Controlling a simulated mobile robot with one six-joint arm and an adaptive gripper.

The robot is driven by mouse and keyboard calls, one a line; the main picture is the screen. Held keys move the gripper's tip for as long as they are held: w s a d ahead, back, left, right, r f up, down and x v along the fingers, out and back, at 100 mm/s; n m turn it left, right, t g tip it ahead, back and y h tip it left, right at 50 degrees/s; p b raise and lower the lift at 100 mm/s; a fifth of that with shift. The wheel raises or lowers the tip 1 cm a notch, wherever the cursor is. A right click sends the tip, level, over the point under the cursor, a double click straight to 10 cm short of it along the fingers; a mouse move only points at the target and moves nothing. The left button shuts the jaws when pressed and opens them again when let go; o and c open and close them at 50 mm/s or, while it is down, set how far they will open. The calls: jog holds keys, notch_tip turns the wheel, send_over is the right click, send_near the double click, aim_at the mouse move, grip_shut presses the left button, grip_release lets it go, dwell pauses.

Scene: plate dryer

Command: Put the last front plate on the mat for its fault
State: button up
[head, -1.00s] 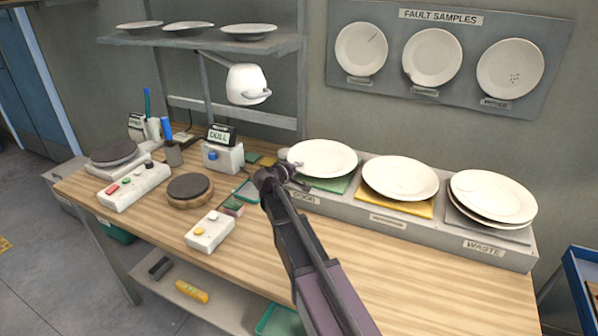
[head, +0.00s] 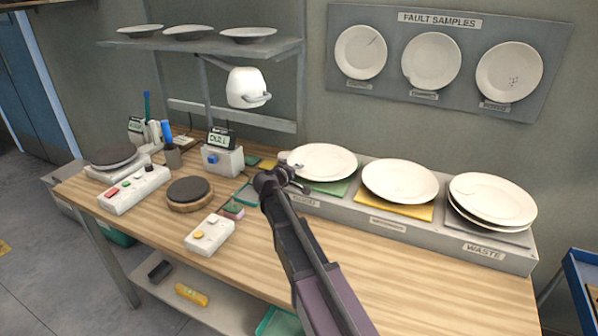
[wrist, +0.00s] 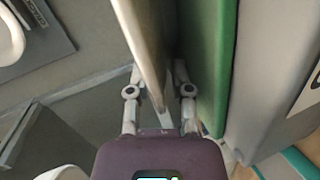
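A cream plate (head: 324,161) is over the green mat (head: 335,187) at the GOOD place. My gripper (head: 284,174) is at its left rim. In the wrist view the plate (wrist: 147,50) appears edge-on between my fingers (wrist: 158,80), which lean in on it from both sides; the tips are partly hidden. The green mat (wrist: 207,60) is to the right there, with a gap between it and the plate. Whether the plate's far side touches the mat is hidden. Another plate (head: 399,180) lies on the yellow mat (head: 397,211).
Stacked plates (head: 492,198) lie on the grey mat (head: 512,236) at WASTE. Sample plates hang on the FAULT SAMPLES board (head: 389,95). A lamp (head: 246,86) hangs above the bench. A display box (head: 221,157), a turntable (head: 189,191) and button boxes stand left.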

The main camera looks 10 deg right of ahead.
jog(key=p+v, duration=0.3)
jog(key=v, duration=0.9)
jog(key=shift+d, duration=0.1)
dwell(0.4)
